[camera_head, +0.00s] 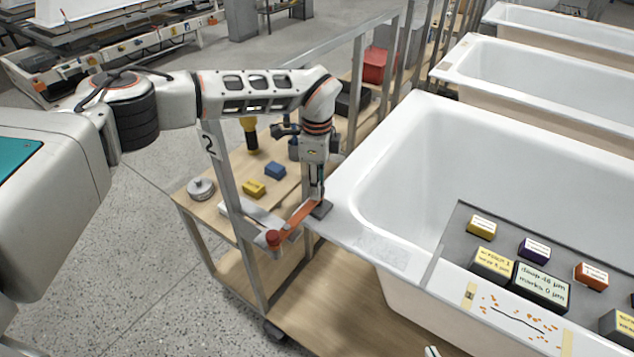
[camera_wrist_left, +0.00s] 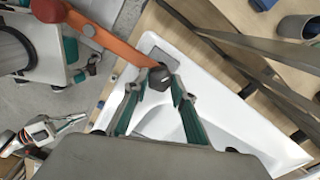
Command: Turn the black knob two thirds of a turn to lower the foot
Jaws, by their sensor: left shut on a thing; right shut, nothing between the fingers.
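The black knob (camera_wrist_left: 155,90) sits between the fingers of my left gripper (camera_wrist_left: 157,84) in the left wrist view, above the corner of a white tub. My left gripper (camera_head: 318,197) also shows in the head view, pointing down at the near tub's left corner, and is shut on the knob. The knob is mostly hidden there. An orange bar (camera_head: 297,220) runs from the knob area to a red end piece (camera_head: 273,237). My right gripper (camera_wrist_left: 72,122) is shut and empty at the left of the wrist view. The foot cannot be made out.
The near tub (camera_head: 405,150) stands on a wooden cart shelf (camera_head: 340,300). Metal posts (camera_head: 222,180) rise close to my left arm. A grey tray (camera_head: 440,262) with several labelled blocks lies over the tub's right part.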

